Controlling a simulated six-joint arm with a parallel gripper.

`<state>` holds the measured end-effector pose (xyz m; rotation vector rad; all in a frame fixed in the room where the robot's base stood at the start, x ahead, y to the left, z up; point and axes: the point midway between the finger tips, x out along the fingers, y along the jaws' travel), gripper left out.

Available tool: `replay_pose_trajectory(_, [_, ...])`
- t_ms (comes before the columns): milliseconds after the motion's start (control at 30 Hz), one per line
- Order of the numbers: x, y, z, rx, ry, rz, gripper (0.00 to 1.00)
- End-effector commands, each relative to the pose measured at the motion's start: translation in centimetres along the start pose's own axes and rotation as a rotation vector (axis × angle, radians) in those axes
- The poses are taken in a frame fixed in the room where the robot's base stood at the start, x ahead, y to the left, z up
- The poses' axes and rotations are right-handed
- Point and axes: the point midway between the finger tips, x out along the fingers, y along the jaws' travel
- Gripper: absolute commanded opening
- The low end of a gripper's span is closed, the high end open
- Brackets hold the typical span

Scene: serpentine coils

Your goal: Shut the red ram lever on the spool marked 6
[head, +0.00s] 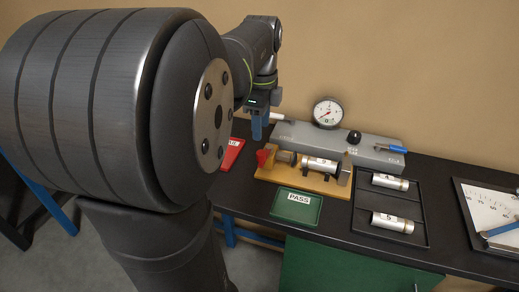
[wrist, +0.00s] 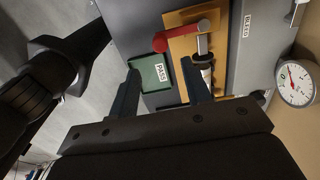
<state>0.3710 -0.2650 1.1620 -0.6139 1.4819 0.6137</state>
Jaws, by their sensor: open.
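A spool (head: 321,164) lies in a wooden fixture (head: 285,179); its label is too small to read surely. The red ram lever (head: 264,158) is at the fixture's left end. In the wrist view the lever (wrist: 185,36) lies across the wooden base, its rounded knob to the left. My gripper (head: 261,122) is open and empty, above and behind the lever end, apart from it. In the wrist view my gripper (wrist: 161,84) has its fingers spread, and the right finger partly hides the spool. Whether the ram touches the spool is unclear.
A green PASS tray (head: 296,206) stands in front of the fixture, and a red tray (head: 231,152) to its left. A grey box (head: 350,148) with a dial gauge (head: 328,112) stands behind. A black tray (head: 391,235) at right holds two spools.

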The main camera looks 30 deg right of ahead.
Motion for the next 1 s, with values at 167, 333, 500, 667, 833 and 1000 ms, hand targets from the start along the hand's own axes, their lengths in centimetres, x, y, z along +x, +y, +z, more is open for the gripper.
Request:
replay_pose_trajectory(167, [4.1, 0.1, 0.0, 0.000, 0.001, 0.004, 0.44])
replay_pose_trajectory(333, [7.0, 0.1, 0.0, 0.000, 0.001, 0.005, 0.44])
replay_pose_trajectory(500, [8.6, 0.0, 0.0, 0.000, 0.000, 0.001, 0.44])
replay_pose_trajectory(667, [9.1, 0.0, 0.0, 0.000, 0.000, 0.001, 0.44])
replay_pose_trajectory(833, [9.1, 0.0, 0.0, 0.000, 0.000, 0.000, 0.44])
replay_pose_trajectory(1000, [9.1, 0.0, 0.0, 0.000, 0.000, 0.000, 0.17])
